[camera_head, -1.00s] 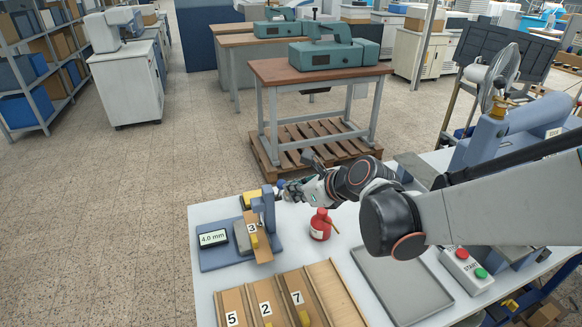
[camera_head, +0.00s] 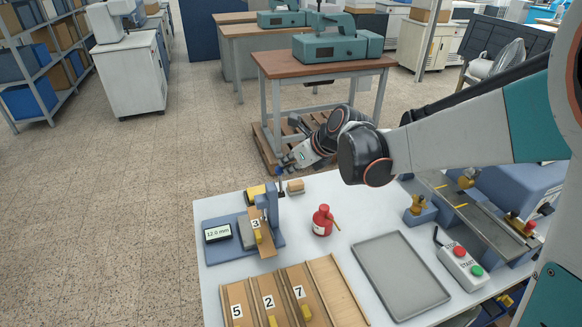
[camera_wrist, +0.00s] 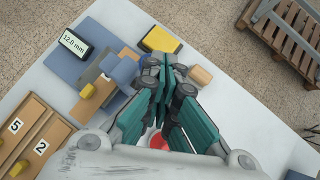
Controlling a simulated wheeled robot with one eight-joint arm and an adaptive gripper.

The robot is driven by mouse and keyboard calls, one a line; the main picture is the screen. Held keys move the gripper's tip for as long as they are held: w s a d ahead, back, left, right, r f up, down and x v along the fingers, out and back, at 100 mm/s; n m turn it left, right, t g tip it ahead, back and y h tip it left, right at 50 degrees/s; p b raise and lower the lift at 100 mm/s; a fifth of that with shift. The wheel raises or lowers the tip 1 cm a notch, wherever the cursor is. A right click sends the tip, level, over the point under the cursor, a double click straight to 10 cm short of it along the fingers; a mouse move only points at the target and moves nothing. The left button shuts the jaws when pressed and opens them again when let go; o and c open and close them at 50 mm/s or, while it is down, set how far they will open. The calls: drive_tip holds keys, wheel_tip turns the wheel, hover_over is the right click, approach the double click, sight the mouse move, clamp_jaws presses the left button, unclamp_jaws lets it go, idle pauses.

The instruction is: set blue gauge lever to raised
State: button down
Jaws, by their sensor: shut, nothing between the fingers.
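The blue gauge (camera_head: 271,215) stands at the back left of the white table, and its display (camera_head: 217,234) reads 12.0 mm. A brown piece labelled 3 (camera_head: 267,246) lies in it. The lever's blue knob (camera_head: 279,170) is up above the gauge column, at the top of a dark rod. My gripper (camera_head: 285,165) is right at the knob, shut and empty; I cannot tell whether it touches.
A small wooden block (camera_head: 296,187) and a yellow-black item (camera_head: 256,193) sit by the gauge. A red bottle (camera_head: 322,222), a grey tray (camera_head: 400,278) and a button box (camera_head: 460,264) stand to the right. Numbered brown pieces (camera_head: 268,302) lie in front.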

drive_tip(key=shift+w+a, duration=0.1)
drive_tip(key=shift+w, duration=0.2)
drive_tip(key=shift+r, duration=0.1)
drive_tip(key=shift+r+p, duration=0.55)
drive_tip(key=shift+r, duration=0.2)
drive_tip(key=s+d+r+p, duration=0.2)
drive_tip(key=d+r, duration=0.3)
drive_tip(key=r, duration=0.6)
drive_tip(key=shift+d+r+p, duration=0.35)
drive_tip(key=shift+p, duration=0.4)
